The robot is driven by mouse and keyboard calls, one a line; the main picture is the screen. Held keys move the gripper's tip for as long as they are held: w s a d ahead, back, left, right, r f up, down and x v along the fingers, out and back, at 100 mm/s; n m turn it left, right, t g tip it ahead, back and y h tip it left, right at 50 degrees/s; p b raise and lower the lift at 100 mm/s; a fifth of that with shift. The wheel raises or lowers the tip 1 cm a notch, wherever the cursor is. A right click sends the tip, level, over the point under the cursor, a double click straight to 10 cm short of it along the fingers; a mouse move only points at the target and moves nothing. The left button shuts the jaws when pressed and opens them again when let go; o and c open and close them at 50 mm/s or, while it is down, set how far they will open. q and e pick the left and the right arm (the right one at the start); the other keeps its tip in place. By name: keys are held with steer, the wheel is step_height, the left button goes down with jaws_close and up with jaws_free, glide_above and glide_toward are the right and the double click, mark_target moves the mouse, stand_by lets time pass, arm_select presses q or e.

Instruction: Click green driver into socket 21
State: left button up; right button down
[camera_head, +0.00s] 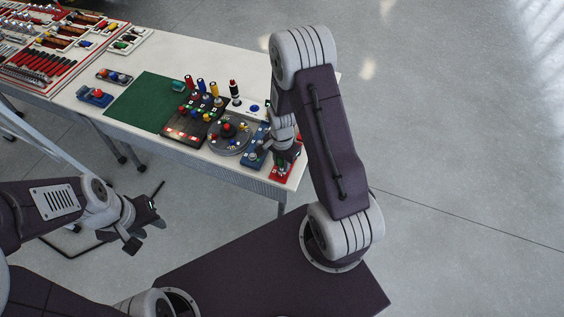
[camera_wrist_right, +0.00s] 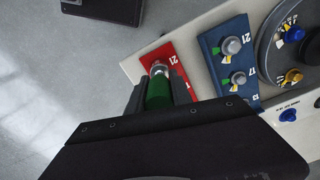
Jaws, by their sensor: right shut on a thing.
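In the right wrist view the green driver (camera_wrist_right: 158,94) is held between the fingers of my right gripper (camera_wrist_right: 161,88). Its far end meets a silver piece (camera_wrist_right: 157,68) over the red block (camera_wrist_right: 183,56), beside a white 21 label. I cannot tell whether the end is seated or only above it. In the head view my right gripper (camera_head: 284,150) is over the red block (camera_head: 286,171) at the table's near right corner; the arm hides part of it. My left gripper (camera_head: 143,224) is open and empty, off the table.
A blue block (camera_wrist_right: 228,62) with silver knobs, also marked 21, stands close to the red block. Left of it in the head view are a round grey plate (camera_head: 230,135), a dark rack (camera_head: 192,122) and a green mat (camera_head: 140,103). Tool trays (camera_head: 45,60) fill the far left.

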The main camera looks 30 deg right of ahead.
steer(key=shift+r, duration=0.1)
steer(key=shift+r+p, duration=1.15)
steer(key=shift+r, duration=0.05)
step_height(320, 180, up, 4)
steer(key=p, duration=0.3)
steer(key=shift+r+p, duration=0.1)
steer(key=shift+p, duration=0.3)
